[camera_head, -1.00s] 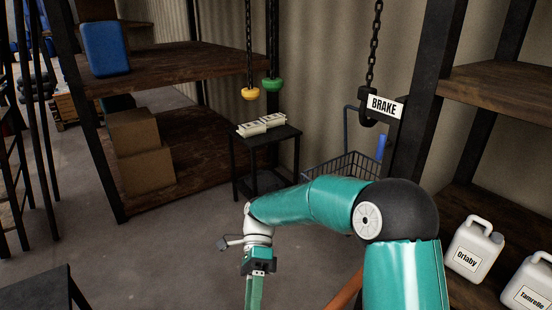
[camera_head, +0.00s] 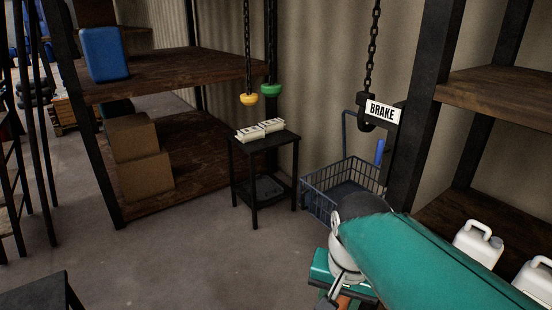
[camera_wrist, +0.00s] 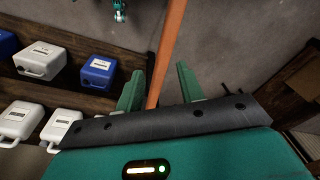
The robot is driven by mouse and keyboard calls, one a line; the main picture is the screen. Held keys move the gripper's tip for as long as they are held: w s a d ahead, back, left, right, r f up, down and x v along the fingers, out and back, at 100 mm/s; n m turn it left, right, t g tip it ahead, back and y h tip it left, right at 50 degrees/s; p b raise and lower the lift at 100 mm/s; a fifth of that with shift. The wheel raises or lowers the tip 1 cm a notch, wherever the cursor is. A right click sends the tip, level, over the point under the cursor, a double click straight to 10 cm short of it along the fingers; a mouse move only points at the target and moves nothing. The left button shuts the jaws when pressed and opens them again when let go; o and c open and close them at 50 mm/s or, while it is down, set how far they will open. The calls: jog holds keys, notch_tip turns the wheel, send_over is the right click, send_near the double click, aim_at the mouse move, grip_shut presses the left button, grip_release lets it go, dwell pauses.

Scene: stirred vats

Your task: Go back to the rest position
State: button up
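My gripper (camera_wrist: 160,88) shows in the wrist view with its two green fingers apart and nothing gripped between them. An orange bar (camera_wrist: 172,45) runs behind the gap, closer to the left finger; I cannot tell what it belongs to. In the head view my teal arm is folded at the lower right, with its wrist end low in the picture. The fingers cannot be made out there.
White jugs (camera_head: 478,243) stand on the right rack. The floor at the left middle is clear.

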jog(key=s+d+r+n+t, duration=0.2)
jog(key=s+d+n+t, duration=0.1)
jog(key=d+n+t, duration=0.1)
jog(key=shift+d+r, duration=0.2)
jog(key=shift+d, duration=0.15)
jog(key=shift+s+d, duration=0.1)
jog(key=shift+d, duration=0.05)
